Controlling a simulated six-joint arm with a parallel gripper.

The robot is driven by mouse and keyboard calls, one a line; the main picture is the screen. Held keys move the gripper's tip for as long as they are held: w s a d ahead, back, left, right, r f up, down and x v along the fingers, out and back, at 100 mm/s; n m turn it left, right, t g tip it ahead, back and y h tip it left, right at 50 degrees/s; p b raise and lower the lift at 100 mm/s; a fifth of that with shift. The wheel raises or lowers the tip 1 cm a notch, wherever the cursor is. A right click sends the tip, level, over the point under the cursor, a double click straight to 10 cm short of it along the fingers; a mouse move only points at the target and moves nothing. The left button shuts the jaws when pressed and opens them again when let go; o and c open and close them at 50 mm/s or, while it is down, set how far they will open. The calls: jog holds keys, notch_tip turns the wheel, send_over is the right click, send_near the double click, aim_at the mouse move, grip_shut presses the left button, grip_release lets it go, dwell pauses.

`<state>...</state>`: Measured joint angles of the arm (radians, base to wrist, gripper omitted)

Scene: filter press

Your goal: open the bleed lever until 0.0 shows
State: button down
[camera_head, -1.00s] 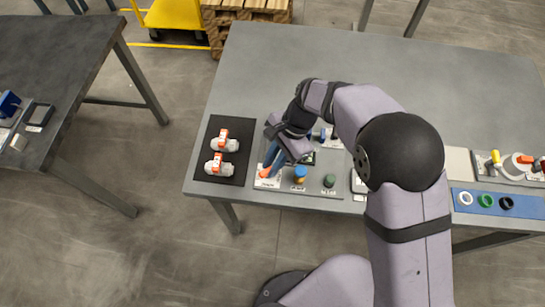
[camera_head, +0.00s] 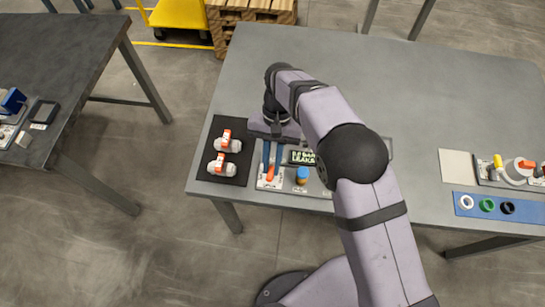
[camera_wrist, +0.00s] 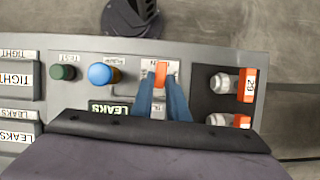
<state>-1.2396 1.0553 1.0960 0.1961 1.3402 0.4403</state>
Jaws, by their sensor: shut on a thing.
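The bleed lever, an orange handle (camera_head: 271,173) on a white plate, is at the front left of the grey table in the head view. It also shows in the wrist view (camera_wrist: 160,74). My gripper (camera_wrist: 161,92) has its two blue fingers on either side of the orange handle and is shut on it. The lever's lower part is partly hidden between the fingers. No number is legible.
A blue knob (camera_wrist: 103,74) and a green button (camera_wrist: 63,72) stand beside the lever. Two white fittings with orange tags lie on a black mat (camera_head: 225,180) left of it. Tiles marked TIGHT (camera_wrist: 15,80) and LEAKS (camera_wrist: 14,130) are at the wrist view's left. The table's back is clear.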

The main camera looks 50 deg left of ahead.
jog(key=shift+n+h, duration=0.3)
jog(key=shift+n, duration=0.2)
jog(key=c, duration=1.7)
grip_release()
jog(key=shift+a+r, duration=0.1)
jog(key=shift+b+v, duration=0.95)
jog(key=shift+v, duration=2.6)
